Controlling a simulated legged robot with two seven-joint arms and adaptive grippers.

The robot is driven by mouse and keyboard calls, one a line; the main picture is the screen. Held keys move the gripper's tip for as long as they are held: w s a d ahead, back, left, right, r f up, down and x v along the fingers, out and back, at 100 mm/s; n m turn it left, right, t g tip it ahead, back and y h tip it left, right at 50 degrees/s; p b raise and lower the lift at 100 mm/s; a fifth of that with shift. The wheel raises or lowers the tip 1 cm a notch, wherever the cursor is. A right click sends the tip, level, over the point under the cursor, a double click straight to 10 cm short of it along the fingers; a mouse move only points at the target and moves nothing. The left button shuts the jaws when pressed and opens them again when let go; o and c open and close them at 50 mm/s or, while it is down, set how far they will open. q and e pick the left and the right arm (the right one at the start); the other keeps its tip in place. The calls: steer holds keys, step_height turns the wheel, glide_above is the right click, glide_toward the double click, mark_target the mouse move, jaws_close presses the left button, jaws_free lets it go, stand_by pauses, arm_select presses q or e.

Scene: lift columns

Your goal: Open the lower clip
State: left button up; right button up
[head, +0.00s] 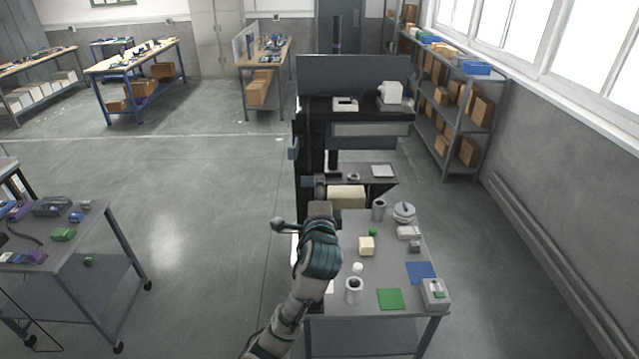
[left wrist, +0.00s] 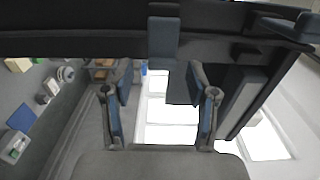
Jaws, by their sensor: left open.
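My left arm reaches up from the bottom of the head view to a dark lift column (head: 305,135). My left gripper (head: 318,192) is at the column's lower front, its fingertips mostly hidden by my wrist. In the left wrist view my left gripper (left wrist: 160,78) is open and empty. A blue-grey clip tab (left wrist: 163,40) on a dark beam lies ahead, centred between the fingers and apparently apart from them. A second blue-grey tab (left wrist: 288,28) is at upper right. In the head view one tab (head: 291,154) sticks out on the column's left side. I cannot tell which tab is the lower clip.
A grey table (head: 330,307) with small parts, cups and green and blue mats stands right of my arm. A tool cart (head: 100,245) is at left. A shelf with boxes (head: 445,170) lines the right wall. The floor between cart and column is clear.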

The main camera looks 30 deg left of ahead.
arm_select(q)
steer(key=shift+x, duration=1.05)
jaws_close()
